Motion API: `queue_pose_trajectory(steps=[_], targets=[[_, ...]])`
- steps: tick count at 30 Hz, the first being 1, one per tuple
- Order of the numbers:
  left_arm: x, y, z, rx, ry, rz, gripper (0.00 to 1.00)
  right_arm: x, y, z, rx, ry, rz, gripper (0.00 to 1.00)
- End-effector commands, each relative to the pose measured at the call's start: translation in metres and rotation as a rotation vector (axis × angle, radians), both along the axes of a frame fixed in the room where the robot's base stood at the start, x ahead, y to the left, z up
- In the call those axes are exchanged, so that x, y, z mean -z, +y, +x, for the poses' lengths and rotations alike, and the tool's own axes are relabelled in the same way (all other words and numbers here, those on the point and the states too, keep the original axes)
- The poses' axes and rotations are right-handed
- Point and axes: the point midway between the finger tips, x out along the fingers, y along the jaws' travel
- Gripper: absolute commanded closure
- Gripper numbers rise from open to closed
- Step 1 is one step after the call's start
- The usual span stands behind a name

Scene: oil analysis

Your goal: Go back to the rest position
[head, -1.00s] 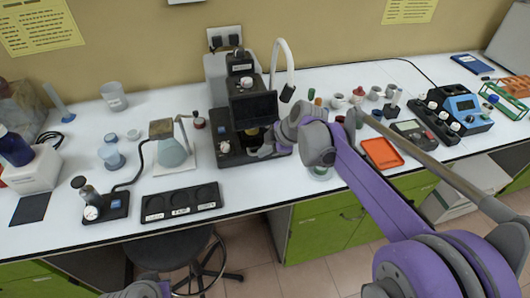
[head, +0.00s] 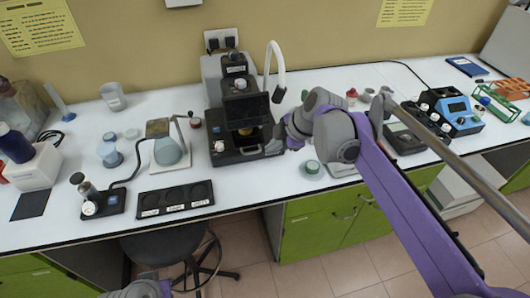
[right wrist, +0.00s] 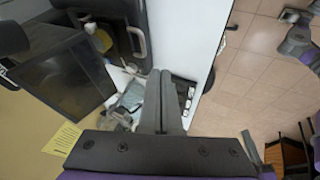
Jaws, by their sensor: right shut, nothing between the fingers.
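My right gripper (head: 281,134) is beside the right front of the black instrument (head: 226,157); I cannot tell whether they touch. In the right wrist view the two grey fingers of this gripper (right wrist: 165,76) are together with nothing between them. My purple and grey right arm reaches in from the lower right and hides part of the bench's right side. Only a small grey and purple part of my left arm shows at the bottom edge of the head view; its fingers are not visible.
A blue device (head: 457,108) stands at the right. A stool (head: 165,243) stands before the bench.

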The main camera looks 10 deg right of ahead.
Motion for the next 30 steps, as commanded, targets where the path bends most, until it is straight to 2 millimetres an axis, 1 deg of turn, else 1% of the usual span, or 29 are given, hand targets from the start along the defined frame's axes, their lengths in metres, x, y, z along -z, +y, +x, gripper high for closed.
queue_pose_trajectory(steps=[1, 3, 6, 11, 14, 17, 20, 21, 23, 24, 27, 30], targets=[[0.0, 0.0, 0.0, 0.0, 0.0, 0.0, 1.0, -0.006, -0.003, -0.003, 0.002, 0.0, 0.001, 1.0], [-0.001, 0.0, 0.0, 0.0, 0.0, 0.0, 1.0, -0.01, -0.005, -0.005, 0.002, 0.001, 0.001, 1.0], [-0.001, 0.0, 0.0, 0.0, 0.0, 0.0, 1.0, -0.014, -0.006, -0.007, 0.001, 0.0, 0.0, 1.0], [-0.001, 0.0, 0.0, 0.0, 0.0, 0.0, 1.0, -0.014, -0.006, -0.009, 0.009, 0.005, 0.002, 1.0], [-0.001, 0.0, 0.0, 0.0, -0.001, 0.0, 1.0, -0.009, -0.006, -0.022, 0.072, 0.033, 0.012, 1.0], [-0.002, 0.0, 0.001, 0.0, -0.001, 0.0, 1.0, 0.001, -0.006, -0.05, 0.217, 0.089, 0.036, 1.0], [-0.003, 0.0, 0.001, 0.0, -0.002, 0.0, 1.0, 0.019, -0.008, -0.089, 0.427, 0.156, 0.072, 1.0], [-0.004, 0.0, 0.001, 0.0, -0.002, 0.0, 1.0, 0.027, -0.009, -0.105, 0.519, 0.178, 0.089, 1.0], [-0.005, 0.0, 0.001, 0.0, -0.003, 0.0, 1.0, 0.04, -0.012, -0.129, 0.657, 0.208, 0.116, 1.0], [-0.005, 0.0, 0.001, 0.0, -0.003, 0.0, 1.0, 0.049, -0.014, -0.144, 0.749, 0.223, 0.137, 1.0], [-0.006, 0.0, 0.002, 0.0, -0.003, 0.0, 1.0, 0.072, -0.02, -0.18, 0.969, 0.248, 0.194, 1.0], [-0.007, 0.0, 0.002, 0.0, -0.004, 0.0, 1.0, 0.093, -0.026, -0.209, 1.154, 0.257, 0.252, 1.0]])
